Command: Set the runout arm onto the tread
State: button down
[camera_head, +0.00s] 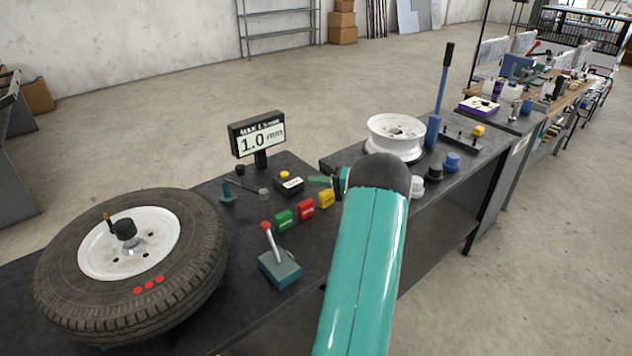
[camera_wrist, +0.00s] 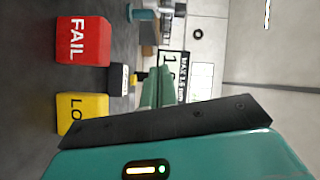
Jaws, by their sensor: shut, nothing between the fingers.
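The tyre (camera_head: 60,262) lies on its side around a white rim (camera_head: 95,250) at the left of the bench, its tread facing outward. A small teal stand (camera_head: 227,192) with a short grey arm (camera_head: 247,188) is between the tyre and the display; this looks like the runout arm. A teal post, probably the same stand, shows at the top of the wrist view (camera_wrist: 141,14). The arm appears apart from the tread. My gripper (camera_head: 314,181) is shut and empty, right of the stand, near the black yellow-button box (camera_head: 289,185). Its fingers also show in the wrist view (camera_wrist: 150,90).
A display (camera_head: 259,138) reading 1.0 mm stands behind. Green (camera_head: 284,220), red FAIL (camera_head: 306,208) and yellow (camera_head: 327,198) blocks line the bench front. A teal lever box (camera_head: 279,268) with a red knob stands near the tyre. A bare white wheel (camera_head: 395,135) is at right.

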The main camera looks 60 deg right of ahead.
aim_at(242, 177)
jog(key=a+x, duration=0.1)
jog(key=x, duration=0.4)
jog(key=a+x, duration=0.1)
jog(key=x, duration=0.5)
jog(key=s+a+x, duration=0.1)
jog(key=x, duration=0.5)
jog(key=shift+f, duration=0.3)
jog(key=shift+a+f, duration=0.15)
jog(key=shift+a, duration=0.3)
jog(key=shift+s+a, duration=0.15)
jog(key=shift+a, duration=0.8)
